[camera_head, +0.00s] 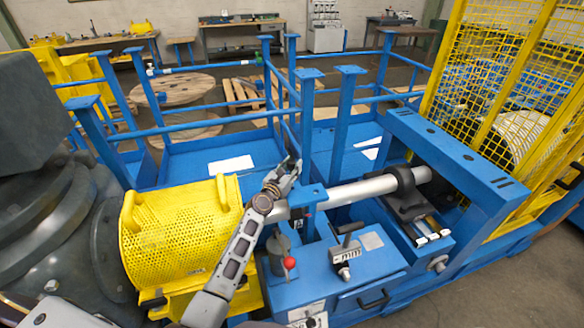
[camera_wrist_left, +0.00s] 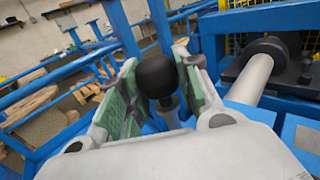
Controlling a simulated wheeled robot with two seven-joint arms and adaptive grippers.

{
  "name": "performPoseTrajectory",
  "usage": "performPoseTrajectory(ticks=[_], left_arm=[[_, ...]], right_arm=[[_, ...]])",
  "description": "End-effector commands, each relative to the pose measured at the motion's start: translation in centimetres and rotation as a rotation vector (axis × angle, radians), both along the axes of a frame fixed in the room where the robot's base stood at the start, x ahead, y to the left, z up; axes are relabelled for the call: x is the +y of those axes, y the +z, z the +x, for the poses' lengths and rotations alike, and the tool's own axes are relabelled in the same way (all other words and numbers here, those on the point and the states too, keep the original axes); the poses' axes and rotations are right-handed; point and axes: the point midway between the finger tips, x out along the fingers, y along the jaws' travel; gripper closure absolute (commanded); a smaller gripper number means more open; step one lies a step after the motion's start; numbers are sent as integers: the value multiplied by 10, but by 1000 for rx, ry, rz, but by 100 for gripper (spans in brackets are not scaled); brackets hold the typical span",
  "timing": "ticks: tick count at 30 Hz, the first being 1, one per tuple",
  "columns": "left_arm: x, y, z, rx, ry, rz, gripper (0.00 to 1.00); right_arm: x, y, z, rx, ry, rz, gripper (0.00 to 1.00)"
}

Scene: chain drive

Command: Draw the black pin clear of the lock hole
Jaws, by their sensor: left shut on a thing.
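The black pin (camera_wrist_left: 158,75) shows in the left wrist view as a round black knob on a grey shaft. My left gripper (camera_wrist_left: 160,82) has its green-padded fingers on both sides of the knob and is shut on it. In the head view the left gripper (camera_head: 287,175) is beside the grey bar, close to a blue upright post. The pin cannot be made out there. The lock hole is hidden, so I cannot tell how deep the shaft sits. My right gripper is not in view.
A thick grey bar (camera_head: 352,190) runs right into a black collar (camera_head: 405,182). A yellow perforated guard (camera_head: 185,235) stands left of my arm. Blue rails and posts (camera_head: 346,100) rise behind.

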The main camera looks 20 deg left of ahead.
Motion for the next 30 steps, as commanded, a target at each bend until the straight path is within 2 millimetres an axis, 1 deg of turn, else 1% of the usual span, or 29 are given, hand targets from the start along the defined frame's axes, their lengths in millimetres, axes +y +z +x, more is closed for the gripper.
performPoseTrajectory(ticks=[1, 20, 30], left_arm=[[0, 4, 0, -1, 0, 0, 95], [0, 23, 0, -1, 0, -1, 95], [-1, 33, 0, -4, -1, -2, 95]], right_arm=[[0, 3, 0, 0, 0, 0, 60], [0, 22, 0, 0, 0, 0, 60], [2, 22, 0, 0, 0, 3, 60]])
